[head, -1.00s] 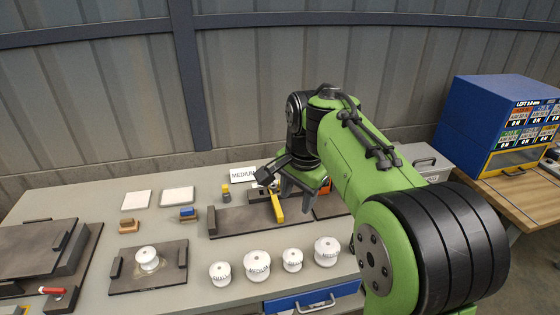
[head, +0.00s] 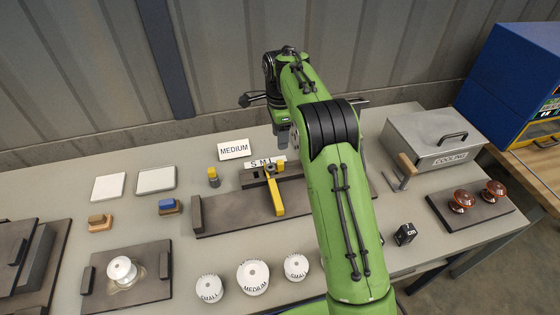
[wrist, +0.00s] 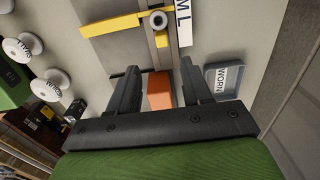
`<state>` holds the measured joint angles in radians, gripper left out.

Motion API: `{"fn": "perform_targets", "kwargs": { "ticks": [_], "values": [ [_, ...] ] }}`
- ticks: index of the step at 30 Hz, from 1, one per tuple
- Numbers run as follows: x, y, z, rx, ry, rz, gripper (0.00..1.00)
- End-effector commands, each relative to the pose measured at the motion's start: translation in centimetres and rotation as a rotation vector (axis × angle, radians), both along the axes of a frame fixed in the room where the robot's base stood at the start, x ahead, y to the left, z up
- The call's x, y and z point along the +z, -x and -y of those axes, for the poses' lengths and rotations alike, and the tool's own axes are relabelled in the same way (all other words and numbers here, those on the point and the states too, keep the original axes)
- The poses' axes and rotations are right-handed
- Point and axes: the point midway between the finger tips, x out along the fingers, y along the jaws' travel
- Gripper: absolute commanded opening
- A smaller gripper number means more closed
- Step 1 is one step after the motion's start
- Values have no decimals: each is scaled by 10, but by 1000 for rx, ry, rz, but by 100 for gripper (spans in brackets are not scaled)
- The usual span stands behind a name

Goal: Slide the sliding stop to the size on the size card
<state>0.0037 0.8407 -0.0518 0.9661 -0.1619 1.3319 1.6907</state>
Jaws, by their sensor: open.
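The size card (head: 234,149) stands at the back of the table and reads MEDIUM. In front of it, the dark gauge board (head: 228,215) carries a white S M L scale (head: 257,163). The sliding stop is a yellow bar (head: 276,196) with a round knob, and the knob looks near the M-to-L part of the scale. In the wrist view the stop (wrist: 115,25) and its knob (wrist: 158,20) are at the top. My gripper (wrist: 160,85) is open and empty, apart from the stop, with an orange block (wrist: 160,91) visible between its fingers.
White insulators labelled SMALL (head: 208,289) and MEDIUM (head: 253,278) stand in front of the board. A WORN tray (wrist: 226,80) lies beside my gripper in the wrist view. A grey COOLING box (head: 433,138) and brown insulators (head: 462,201) are at the right. My arm hides the board's right part.

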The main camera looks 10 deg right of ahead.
Motion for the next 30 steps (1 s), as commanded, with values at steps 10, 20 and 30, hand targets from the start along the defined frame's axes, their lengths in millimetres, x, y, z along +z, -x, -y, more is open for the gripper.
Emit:
{"fn": "perform_targets", "kwargs": {
  "ticks": [10,20,30],
  "values": [
    [-91,1,0,0,1,-5,49],
    [-118,0,0,1,-1,0,49],
    [-117,0,0,1,0,0,20]
  ]
}}
